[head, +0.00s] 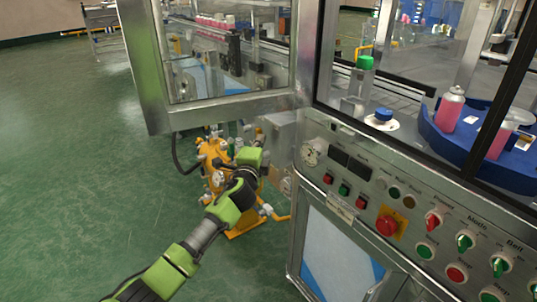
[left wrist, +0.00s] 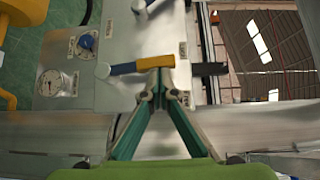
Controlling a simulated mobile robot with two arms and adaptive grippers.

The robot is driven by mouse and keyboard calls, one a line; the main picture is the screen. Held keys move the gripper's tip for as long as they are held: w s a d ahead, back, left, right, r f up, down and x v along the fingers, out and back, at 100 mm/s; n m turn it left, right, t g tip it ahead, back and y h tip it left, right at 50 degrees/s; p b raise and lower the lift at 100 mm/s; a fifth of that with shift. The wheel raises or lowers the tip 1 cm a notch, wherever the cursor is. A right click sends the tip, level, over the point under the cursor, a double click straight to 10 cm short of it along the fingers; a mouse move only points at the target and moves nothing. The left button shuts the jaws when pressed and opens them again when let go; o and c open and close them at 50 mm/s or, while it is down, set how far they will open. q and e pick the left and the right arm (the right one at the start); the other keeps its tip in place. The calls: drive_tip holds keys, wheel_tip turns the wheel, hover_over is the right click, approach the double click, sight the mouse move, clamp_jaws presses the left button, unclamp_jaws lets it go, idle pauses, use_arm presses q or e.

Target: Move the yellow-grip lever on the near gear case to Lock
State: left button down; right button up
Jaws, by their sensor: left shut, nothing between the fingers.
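The lever (left wrist: 125,68) in the left wrist view has a blue bar, a pale cap at its left end and a yellow grip (left wrist: 157,63) at its right end. It lies roughly level across the metal face of the gear case (left wrist: 125,42). My left gripper (left wrist: 160,84) is shut and empty, its fingertips right at the underside of the yellow grip; I cannot tell whether they touch. In the head view my left gripper (head: 258,143) reaches the gear case (head: 281,132) below the open glazed door. The small labels by the lever are unreadable. My right gripper is out of view.
A blue knob (left wrist: 87,42) and a round gauge (left wrist: 53,83) sit left of the lever. Orange machinery (head: 215,165) stands left of the gripper. A metal-framed door (head: 150,75) hangs above, and a control panel (head: 400,200) stands to the right.

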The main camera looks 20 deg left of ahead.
use_arm(q)
drive_tip(key=shift+w+a+r+p, duration=0.15)
drive_tip(key=shift+w+a+p, duration=0.05)
drive_tip(key=shift+w+a, duration=0.45)
drive_tip(key=shift+w+a+r+p, duration=0.15)
drive_tip(key=shift+w+a, duration=0.25)
drive_tip(key=shift+a, duration=0.35)
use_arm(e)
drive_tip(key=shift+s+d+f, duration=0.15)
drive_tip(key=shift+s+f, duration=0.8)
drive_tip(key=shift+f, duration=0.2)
use_arm(q)
drive_tip(key=shift+a, duration=0.1)
drive_tip(key=s+d, duration=0.1)
drive_tip(key=s, duration=1)
drive_tip(key=shift+s+d, duration=0.25)
drive_tip(key=shift+s, duration=0.15)
